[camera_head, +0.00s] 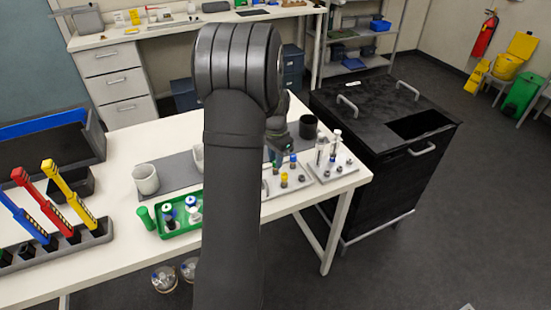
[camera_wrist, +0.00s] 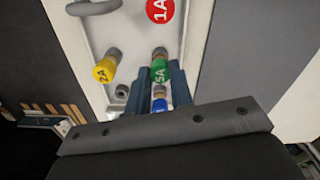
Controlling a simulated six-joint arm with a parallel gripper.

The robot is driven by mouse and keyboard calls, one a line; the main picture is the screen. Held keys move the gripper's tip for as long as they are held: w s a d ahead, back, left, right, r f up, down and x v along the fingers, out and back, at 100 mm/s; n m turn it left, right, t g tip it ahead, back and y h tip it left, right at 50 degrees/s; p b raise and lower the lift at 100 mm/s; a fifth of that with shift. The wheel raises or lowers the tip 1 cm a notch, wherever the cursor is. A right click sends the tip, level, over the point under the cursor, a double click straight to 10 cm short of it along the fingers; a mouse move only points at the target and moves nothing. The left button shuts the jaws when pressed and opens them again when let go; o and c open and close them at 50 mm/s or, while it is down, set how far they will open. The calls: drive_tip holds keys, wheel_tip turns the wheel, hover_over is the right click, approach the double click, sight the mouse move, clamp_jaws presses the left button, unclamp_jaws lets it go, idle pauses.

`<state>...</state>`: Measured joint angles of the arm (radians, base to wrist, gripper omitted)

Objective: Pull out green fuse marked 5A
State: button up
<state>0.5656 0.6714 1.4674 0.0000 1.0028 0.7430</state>
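The green fuse marked 5A (camera_wrist: 159,72) stands in the pale fuse panel (camera_wrist: 112,30) in the wrist view. My gripper (camera_wrist: 158,72) has one dark blue-grey finger on each side of the green cap. I cannot tell whether the fingers touch it. A blue fuse (camera_wrist: 158,104) shows between the fingers, nearer the wrist; its label is partly hidden. A yellow fuse marked 2A (camera_wrist: 104,71) stands to the left and a red fuse marked 1A (camera_wrist: 160,10) at the top. In the head view my arm covers part of the panel (camera_head: 270,187).
A second panel with white-topped parts (camera_head: 340,170) stands at the table's right end. A green tray (camera_head: 175,230) with bottles, a white mug (camera_head: 145,178) and a black cup (camera_head: 308,126) stand nearby. A black cabinet (camera_head: 350,140) is right of the table.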

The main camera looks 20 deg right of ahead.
clamp_jaws()
drive_tip(key=shift+r, duration=0.15)
drive_tip(key=shift+r, duration=0.4)
drive_tip(key=shift+r, duration=0.45)
drive_tip(key=shift+r, duration=0.3)
drive_tip(key=shift+r, duration=0.15)
drive_tip(key=shift+r, duration=1.4)
